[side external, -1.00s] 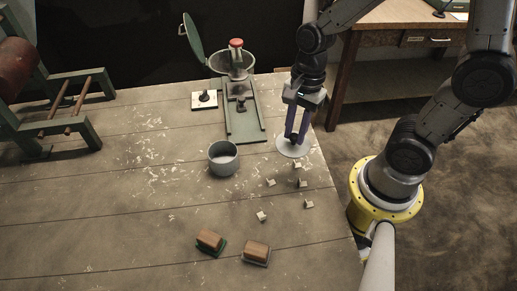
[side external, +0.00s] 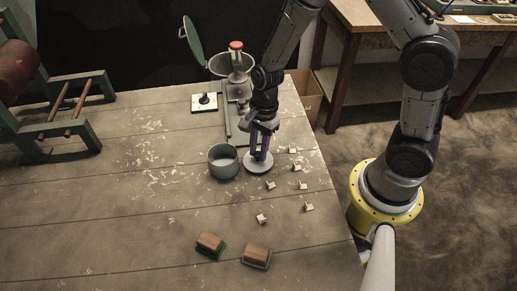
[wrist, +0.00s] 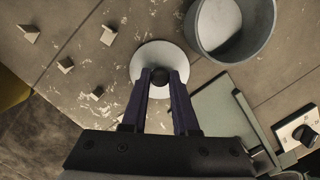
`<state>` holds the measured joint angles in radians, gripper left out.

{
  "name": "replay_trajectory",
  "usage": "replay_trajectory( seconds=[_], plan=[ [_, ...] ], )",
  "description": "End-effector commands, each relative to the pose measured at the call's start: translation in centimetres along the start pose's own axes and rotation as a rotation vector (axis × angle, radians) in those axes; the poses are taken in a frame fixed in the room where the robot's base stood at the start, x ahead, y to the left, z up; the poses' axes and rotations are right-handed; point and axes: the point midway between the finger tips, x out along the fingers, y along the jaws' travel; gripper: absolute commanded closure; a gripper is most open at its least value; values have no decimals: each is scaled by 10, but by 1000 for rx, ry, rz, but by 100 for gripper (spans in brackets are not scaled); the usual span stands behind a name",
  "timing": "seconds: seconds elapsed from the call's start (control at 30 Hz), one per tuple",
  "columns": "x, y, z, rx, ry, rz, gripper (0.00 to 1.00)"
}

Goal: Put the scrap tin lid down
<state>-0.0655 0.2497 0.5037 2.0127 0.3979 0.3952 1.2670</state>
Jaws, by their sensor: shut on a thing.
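The scrap tin lid is a pale grey disc (side external: 258,171) with a dark knob (wrist: 160,65). My gripper (side external: 260,158) points down with its purple fingers shut on the lid's knob. The lid is level, low over or on the table; I cannot tell whether it touches. The scrap tin (side external: 223,161) is an open grey cup, standing upright just left of the lid. In the wrist view the tin (wrist: 231,25) is at upper right of the lid (wrist: 160,50), with a narrow gap between them.
Several small pale offcuts (side external: 271,184) lie right of and in front of the lid. A green winding fixture (side external: 230,120) stands behind it, with a white switch plate (side external: 204,103) at its left. Two wooden-topped blocks (side external: 210,242) are near the front. The left-middle table is clear apart from shavings.

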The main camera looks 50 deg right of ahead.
Motion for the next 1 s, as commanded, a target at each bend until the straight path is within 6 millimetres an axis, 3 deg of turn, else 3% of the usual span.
replay_trajectory(
  seconds=[0.37,0.4,0.57,0.87,1.0],
  plan=[
    [4,0,-1,-1,0,-1,100],
    [5,0,-1,-1,0,-1,69],
    [4,0,-1,-1,0,-1,42],
    [3,0,0,-1,0,-2,42],
    [-9,-1,0,-1,-1,-6,42]
  ],
)
